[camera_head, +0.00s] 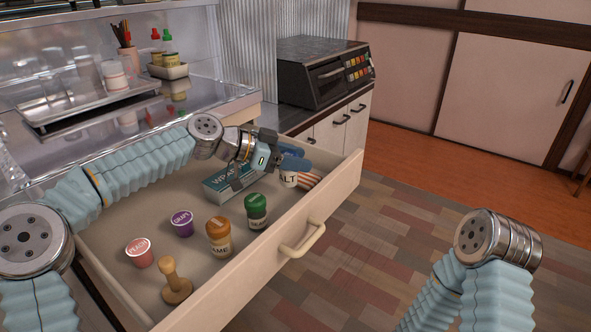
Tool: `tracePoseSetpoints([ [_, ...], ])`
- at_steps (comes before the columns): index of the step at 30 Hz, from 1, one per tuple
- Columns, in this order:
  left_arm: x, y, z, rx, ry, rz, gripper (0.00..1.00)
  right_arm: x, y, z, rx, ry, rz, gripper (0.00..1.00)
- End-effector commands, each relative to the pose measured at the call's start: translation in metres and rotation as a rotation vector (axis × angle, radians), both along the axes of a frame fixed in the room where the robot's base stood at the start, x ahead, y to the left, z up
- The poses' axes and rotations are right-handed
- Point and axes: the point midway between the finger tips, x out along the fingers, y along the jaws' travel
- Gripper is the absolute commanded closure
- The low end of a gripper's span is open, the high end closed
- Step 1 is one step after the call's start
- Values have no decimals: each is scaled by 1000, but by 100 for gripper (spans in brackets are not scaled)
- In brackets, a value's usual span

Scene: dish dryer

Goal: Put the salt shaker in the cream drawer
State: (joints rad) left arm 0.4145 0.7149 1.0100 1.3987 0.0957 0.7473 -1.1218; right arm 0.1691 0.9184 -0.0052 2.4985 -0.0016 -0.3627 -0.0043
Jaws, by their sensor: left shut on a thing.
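The salt shaker (288,178) has a blue cap and a white label reading "ALT". It is at the far right end of the open cream drawer (235,283), inside its outline in the head view. My left gripper (277,163) reaches over the drawer from the left and is shut on the salt shaker, whose left side it partly hides. I cannot tell whether the shaker's base touches the drawer floor. My right arm shows at the lower right, outside the drawer, but its gripper is not visible.
The drawer holds a teal box (228,184), a green-capped jar (256,211), an orange-capped jar (219,237), a purple cup (182,223), a peach cup (139,252) and a wooden tamper (175,283). A striped item (311,179) lies beside the shaker.

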Motion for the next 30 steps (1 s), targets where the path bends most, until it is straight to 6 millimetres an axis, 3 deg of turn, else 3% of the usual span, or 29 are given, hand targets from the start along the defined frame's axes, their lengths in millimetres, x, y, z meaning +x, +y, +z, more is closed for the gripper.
tracePoseSetpoints([
  [4,8,-3,-11,-1,1,-1,83,0,0,1,1,0,1,59],
  [9,8,-2,-38,0,1,-1,83,0,0,-1,0,0,0,59],
  [20,8,-2,-44,0,0,0,83,0,0,-5,0,0,0,59],
  [21,8,-2,-44,0,0,0,49,0,0,-4,0,0,0,59],
  [26,8,-2,-43,0,0,0,26,0,0,-3,0,0,0,59],
  [30,8,-2,-43,0,0,0,26,0,0,-3,0,0,0,59],
])
